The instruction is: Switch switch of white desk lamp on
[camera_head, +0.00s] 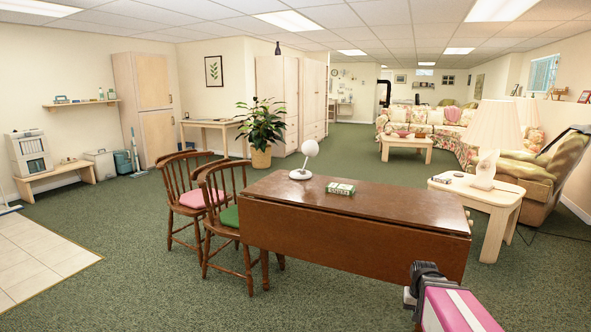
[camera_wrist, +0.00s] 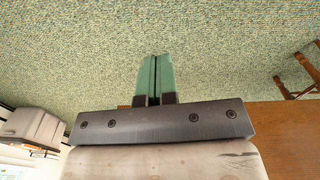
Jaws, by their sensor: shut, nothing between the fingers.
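The white desk lamp (camera_head: 305,163) stands on the left part of the brown wooden table (camera_head: 355,238) in the head view. It has a round white head on a thin stem and a round base (camera_head: 300,174). Its switch is too small to make out. My gripper (camera_wrist: 158,58) shows in the wrist view with its two green fingers together, shut and empty over green carpet. The lamp is not in the wrist view.
A small green box (camera_head: 341,188) lies on the table right of the lamp. Two wooden chairs (camera_head: 224,178) stand at its left side. A side table (camera_head: 493,198) with a large lamp (camera_head: 495,127) stands to the right. Carpet is clear at the front left.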

